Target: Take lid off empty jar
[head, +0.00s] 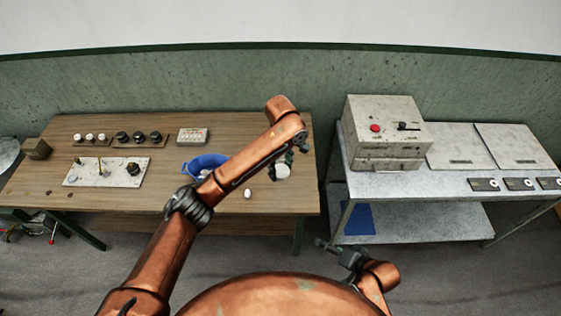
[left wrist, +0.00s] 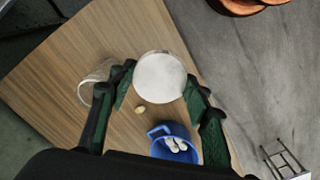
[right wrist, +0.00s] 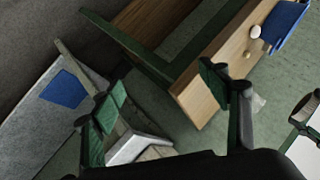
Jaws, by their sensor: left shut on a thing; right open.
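My left gripper (head: 284,163) is shut on a round white lid (left wrist: 160,77), which sits between its fingers. The lid also shows in the head view (head: 283,171), over the right end of the wooden table. A clear glass jar (left wrist: 95,82) shows on the table left of the lid in the left wrist view, partly behind a finger. In that view the lid looks apart from this jar. What lies under the lid is hidden. My right gripper (right wrist: 170,100) is open and empty, low in front of the metal table.
A blue basin (head: 203,161) with white cocoons stands near my left forearm. A loose cocoon (head: 248,193) lies near the front edge of the wooden table (head: 120,202). A metal table (head: 400,183) with a control box (head: 385,125) stands right, across a gap.

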